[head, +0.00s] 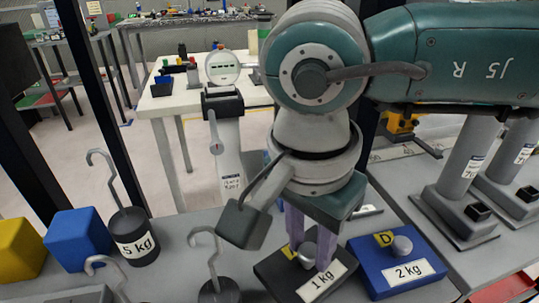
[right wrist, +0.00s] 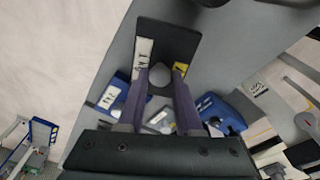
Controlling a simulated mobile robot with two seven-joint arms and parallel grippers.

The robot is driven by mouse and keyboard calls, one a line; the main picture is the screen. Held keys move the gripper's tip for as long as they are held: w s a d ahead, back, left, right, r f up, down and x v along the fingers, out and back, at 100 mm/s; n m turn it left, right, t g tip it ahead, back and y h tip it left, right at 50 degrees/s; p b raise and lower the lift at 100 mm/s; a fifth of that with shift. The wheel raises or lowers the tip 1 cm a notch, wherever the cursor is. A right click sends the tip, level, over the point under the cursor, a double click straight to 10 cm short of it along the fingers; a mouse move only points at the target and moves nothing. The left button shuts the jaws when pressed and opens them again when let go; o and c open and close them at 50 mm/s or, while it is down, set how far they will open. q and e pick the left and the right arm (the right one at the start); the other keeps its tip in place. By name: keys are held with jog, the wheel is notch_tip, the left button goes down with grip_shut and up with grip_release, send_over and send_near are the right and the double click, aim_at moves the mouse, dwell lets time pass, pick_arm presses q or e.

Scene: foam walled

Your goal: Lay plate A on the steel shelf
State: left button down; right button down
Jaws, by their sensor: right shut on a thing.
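My right gripper (head: 313,258) comes down from above and is shut on the round knob of a dark plate (head: 277,268) marked 1 kg. The plate's yellow letter tag is mostly hidden behind a finger, so I cannot read whether it is A. In the right wrist view the grey knob sits between the two fingers of the gripper (right wrist: 160,85), with the dark plate (right wrist: 168,38) around it. I cannot tell whether the plate touches the grey surface (head: 180,262). No steel shelf is clearly identifiable. My left gripper is out of view.
A blue plate D (head: 378,279), marked 2 kg, lies close to the right of the dark plate. To the left stand a 5 kg hooked weight (head: 134,243), a blue cube (head: 78,238) and a yellow block (head: 18,250). Grey posts (head: 466,160) rise at right.

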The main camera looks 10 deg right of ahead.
aim_at(306, 266)
jog(key=shift+f, duration=2.25)
jog(key=shift+b, duration=0.35)
jog(key=shift+f, duration=0.2)
jog(key=c, duration=0.6)
grip_release()
jog(key=r, duration=0.8)
jog(key=a+r, duration=0.1)
jog(key=r, duration=0.3)
jog(key=shift+s+a+r+p, duration=0.1)
jog(key=shift+s+r+p, duration=0.05)
jog(key=shift+s+p, duration=0.2)
